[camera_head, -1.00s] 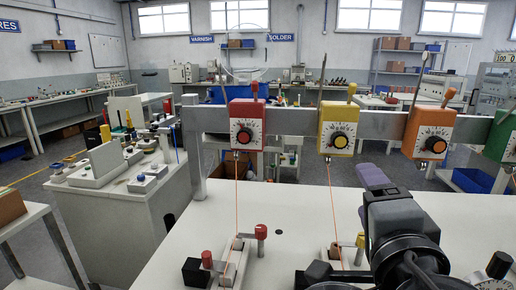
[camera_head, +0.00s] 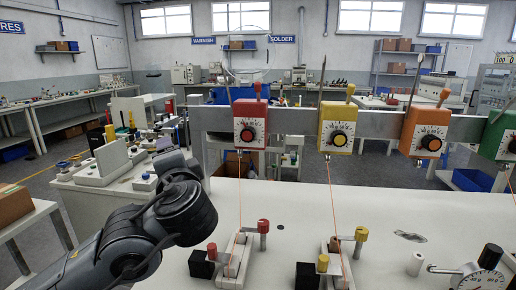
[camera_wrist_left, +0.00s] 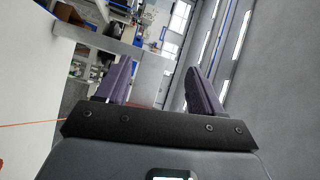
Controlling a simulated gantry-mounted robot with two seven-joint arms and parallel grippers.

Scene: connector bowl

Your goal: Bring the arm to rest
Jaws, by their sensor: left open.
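My left arm (camera_head: 160,222) comes in from the lower left of the head view and bends over the left end of the white table (camera_head: 300,197). Its gripper cannot be made out in that view. In the left wrist view, my left gripper (camera_wrist_left: 158,68) has its two purple fingers wide apart, with nothing between them. It is in the air, away from any object. My right gripper is in neither view.
Red (camera_head: 247,128), yellow (camera_head: 336,128) and orange (camera_head: 427,135) dial boxes hang on a rail, with thin wires running down to clamp fixtures (camera_head: 235,255) on the table. A round gauge (camera_head: 480,278) stands at the right.

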